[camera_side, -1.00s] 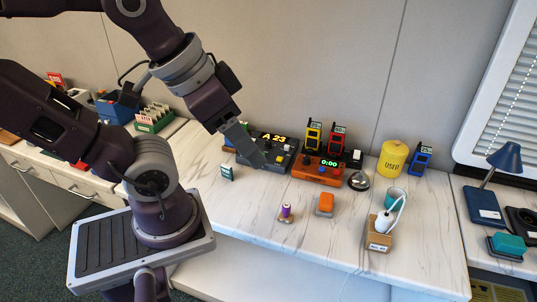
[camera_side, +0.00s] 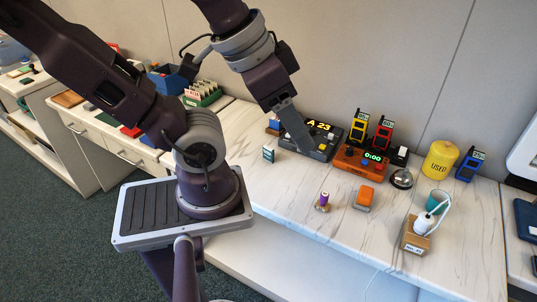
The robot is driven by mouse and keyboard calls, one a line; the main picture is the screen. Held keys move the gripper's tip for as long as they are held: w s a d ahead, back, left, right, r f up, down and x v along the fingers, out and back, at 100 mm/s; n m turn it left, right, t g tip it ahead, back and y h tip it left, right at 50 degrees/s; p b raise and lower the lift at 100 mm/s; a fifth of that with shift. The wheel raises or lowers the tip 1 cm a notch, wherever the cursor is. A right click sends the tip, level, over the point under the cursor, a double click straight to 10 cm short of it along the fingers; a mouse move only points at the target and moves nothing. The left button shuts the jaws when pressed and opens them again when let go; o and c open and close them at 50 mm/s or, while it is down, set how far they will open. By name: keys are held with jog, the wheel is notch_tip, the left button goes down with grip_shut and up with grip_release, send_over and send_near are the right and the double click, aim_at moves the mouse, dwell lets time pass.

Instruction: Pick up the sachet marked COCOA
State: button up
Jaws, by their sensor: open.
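I cannot make out any sachet with a readable COCOA mark. A green rack (camera_side: 203,99) holding several upright pale packets stands at the back left; their labels are too small to read. A small teal and white upright packet or card (camera_side: 268,154) stands on the white counter, left of a dark console; its marking is also unreadable. My gripper (camera_side: 301,147) points down over the left part of the console, seen nearly edge-on. It is open, with nothing visible in it, well to the right of the green rack.
The dark console (camera_side: 325,148) shows A 23. Right of it are an orange timer (camera_side: 360,166), radios, a bell (camera_side: 402,179) and a yellow canister (camera_side: 440,160). A purple spool (camera_side: 324,200), an orange block (camera_side: 364,200) and a cardboard box (camera_side: 415,238) stand in front. The counter's front left is clear.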

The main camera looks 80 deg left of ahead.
jog(key=c, duration=0.3)
jog(key=w+a+f+m+g+y, duration=0.1)
jog(key=w+a+f+g+y, duration=0.1)
jog(key=w+a+f+g, duration=0.4)
jog(key=m+g+y, duration=0.6)
send_near(271, 149)
jog(key=s+a+f+m+y, duration=0.1)
jog(key=a+f, duration=0.1)
jog(key=s+a+f+m+y, duration=0.1)
jog(key=s+a+f, duration=0.1)
jog(key=s+a+f+m+g+y, duration=0.1)
jog(key=s+f+m, duration=0.1)
jog(key=shift+a+f, duration=0.1)
jog(key=shift+a, duration=0.3)
jog(key=x, duration=0.5)
jog(key=shift+w+f, duration=0.25)
jog(key=shift+f, duration=0.1)
jog(key=shift+d, duration=0.1)
grip_shut()
